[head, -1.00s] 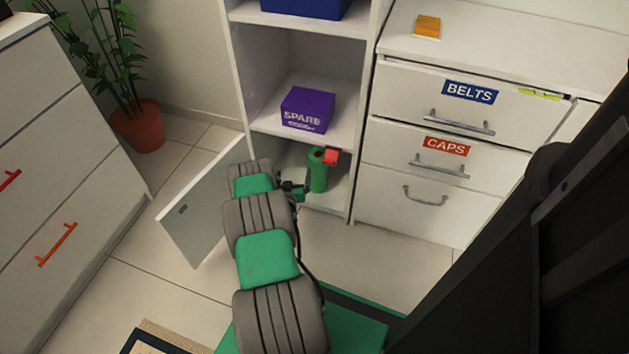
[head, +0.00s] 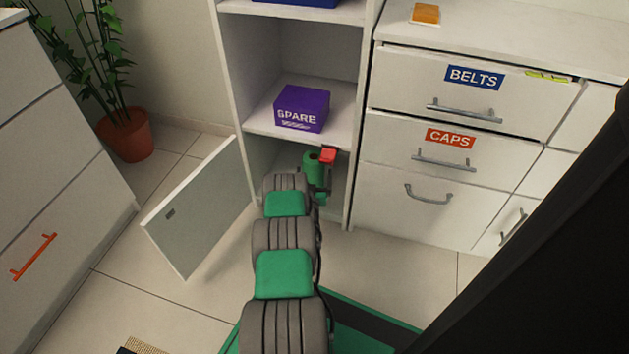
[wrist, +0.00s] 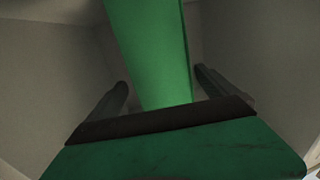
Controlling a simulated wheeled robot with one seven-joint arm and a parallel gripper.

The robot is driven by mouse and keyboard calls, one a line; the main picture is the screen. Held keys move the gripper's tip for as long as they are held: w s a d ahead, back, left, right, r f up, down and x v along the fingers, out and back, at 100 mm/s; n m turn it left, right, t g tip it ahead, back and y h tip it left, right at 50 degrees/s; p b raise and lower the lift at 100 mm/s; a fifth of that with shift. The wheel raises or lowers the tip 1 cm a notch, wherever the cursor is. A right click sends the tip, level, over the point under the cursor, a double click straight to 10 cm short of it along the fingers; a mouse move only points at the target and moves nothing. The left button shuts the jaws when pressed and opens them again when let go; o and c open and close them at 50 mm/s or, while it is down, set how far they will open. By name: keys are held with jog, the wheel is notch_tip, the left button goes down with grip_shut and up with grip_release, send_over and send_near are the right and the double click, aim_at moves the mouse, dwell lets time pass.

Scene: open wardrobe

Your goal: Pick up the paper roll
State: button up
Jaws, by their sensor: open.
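The paper roll looks like a green upright cylinder (head: 309,160) in the low compartment of the open wardrobe, with a dark hole in its top. A red piece (head: 328,155) shows at its top right; I cannot tell whether it is joined to it. In the wrist view the green roll (wrist: 155,50) rises between the two dark fingers of my gripper (wrist: 161,77). The fingers are apart, one on each side, with a gap visible to the left. I cannot tell whether either touches it. My arm hides the roll's lower part in the head view.
An open door (head: 195,210) swings out left of the low compartment. A purple SPARE box (head: 302,108) stands on the shelf (head: 265,122) above. Drawers labelled BELTS and CAPS (head: 450,137) are shut on the right. A potted plant (head: 126,135) stands at left.

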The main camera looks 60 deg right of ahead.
jog(key=shift+x, duration=0.9)
jog(key=shift+w+a, duration=0.1)
jog(key=shift+c, duration=0.4)
jog(key=c, duration=1.7)
